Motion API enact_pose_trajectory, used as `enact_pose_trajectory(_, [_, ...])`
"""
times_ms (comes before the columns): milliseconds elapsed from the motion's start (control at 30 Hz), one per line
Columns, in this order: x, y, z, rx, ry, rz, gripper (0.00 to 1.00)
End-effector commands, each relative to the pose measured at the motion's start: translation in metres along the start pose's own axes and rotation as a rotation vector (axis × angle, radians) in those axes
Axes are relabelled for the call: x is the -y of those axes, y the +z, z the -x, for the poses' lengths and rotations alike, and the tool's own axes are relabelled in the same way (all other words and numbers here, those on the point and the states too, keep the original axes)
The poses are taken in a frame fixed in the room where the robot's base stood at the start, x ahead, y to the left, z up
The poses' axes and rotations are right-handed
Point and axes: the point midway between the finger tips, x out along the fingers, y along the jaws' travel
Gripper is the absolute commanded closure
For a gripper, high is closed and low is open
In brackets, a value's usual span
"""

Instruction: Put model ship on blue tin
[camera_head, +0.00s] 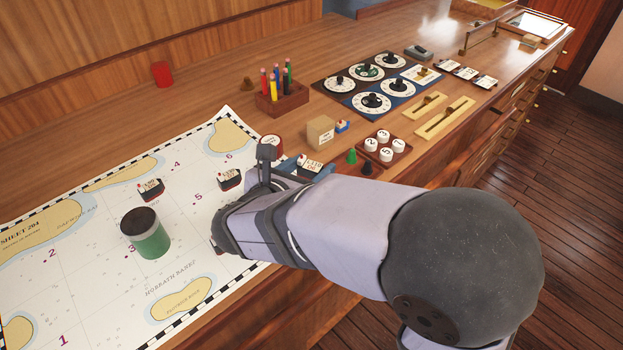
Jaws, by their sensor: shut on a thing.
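My gripper (221,234) is low over the chart, right of a green tin with a dark lid. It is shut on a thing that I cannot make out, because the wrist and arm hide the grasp. Two small dark, red-bottomed pieces with white labels, perhaps model ships, stand on the chart: one to the left (151,189) and one (229,179) just behind the gripper. A blue item (318,173) with a similar labelled piece (308,166) at it lies behind my forearm, partly hidden. I cannot tell whether it is the blue tin.
The chart (110,285) covers the left of the wooden counter. A green tin (150,240) stands on it. A pencil block (281,95), a cardboard box (320,132), a peg tray (381,146) and dials (372,103) stand behind. A red cylinder (162,75) is at the back left.

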Motion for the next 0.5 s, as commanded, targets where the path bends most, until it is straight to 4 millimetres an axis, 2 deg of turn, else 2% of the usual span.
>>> enact_pose_trajectory(300, [0.001,-0.03,-0.012,-0.001,-0.002,0.006,0.77])
enact_pose_trajectory(500, [0.0,-0.034,-0.014,0.0,0.0,0.001,0.77])
